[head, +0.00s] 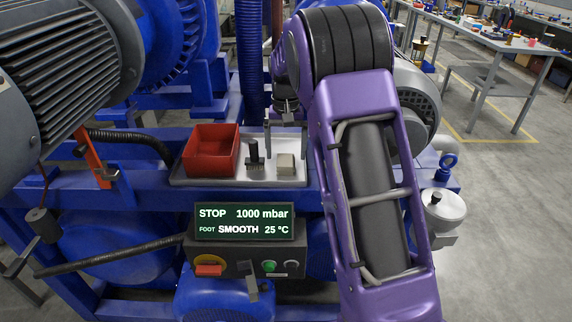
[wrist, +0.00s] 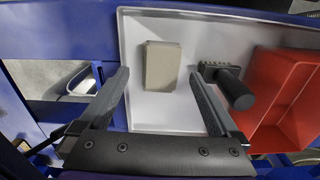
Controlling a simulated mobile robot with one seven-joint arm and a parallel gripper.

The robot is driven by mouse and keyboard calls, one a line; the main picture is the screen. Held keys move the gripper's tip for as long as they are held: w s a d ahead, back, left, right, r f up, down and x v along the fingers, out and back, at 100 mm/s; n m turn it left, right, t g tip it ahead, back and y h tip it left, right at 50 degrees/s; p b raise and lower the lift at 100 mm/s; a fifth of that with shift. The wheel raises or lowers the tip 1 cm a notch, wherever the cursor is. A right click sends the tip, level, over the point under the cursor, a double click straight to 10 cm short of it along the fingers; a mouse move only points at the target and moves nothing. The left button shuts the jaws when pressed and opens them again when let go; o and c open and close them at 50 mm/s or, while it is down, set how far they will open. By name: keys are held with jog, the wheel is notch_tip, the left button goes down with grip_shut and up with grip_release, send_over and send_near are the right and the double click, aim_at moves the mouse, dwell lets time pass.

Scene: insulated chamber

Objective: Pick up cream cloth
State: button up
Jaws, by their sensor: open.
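The cream cloth (head: 286,164) is a small folded beige block lying on a white tray (head: 236,181), right of a black-handled brush (head: 254,160). In the wrist view the cloth (wrist: 162,66) lies between and slightly beyond the fingertips. My gripper (head: 285,140) is open and empty above the cloth, its fingers to either side of it. In the wrist view both fingers of my gripper (wrist: 160,76) show, apart. No contact with the cloth is visible, and the exact height is hard to tell.
A red open bin (head: 208,174) stands at the tray's left; in the wrist view the brush (wrist: 236,90) is close to the right finger. A display panel (head: 244,222) is below the tray. Blue machine frame and motors surround it. Open floor lies right.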

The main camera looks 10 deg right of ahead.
aim_at(286, 158)
notch_tip(286, 158, down, 3)
jog(key=c, duration=1.4)
notch_tip(286, 158, up, 10)
jog(key=shift+r+p, duration=0.1)
jog(key=shift+p, duration=0.55)
jog(key=shift+c, duration=0.2)
jog(key=o, duration=0.8)
jog(key=c, duration=0.6)
jog(key=shift+c, duration=0.2)
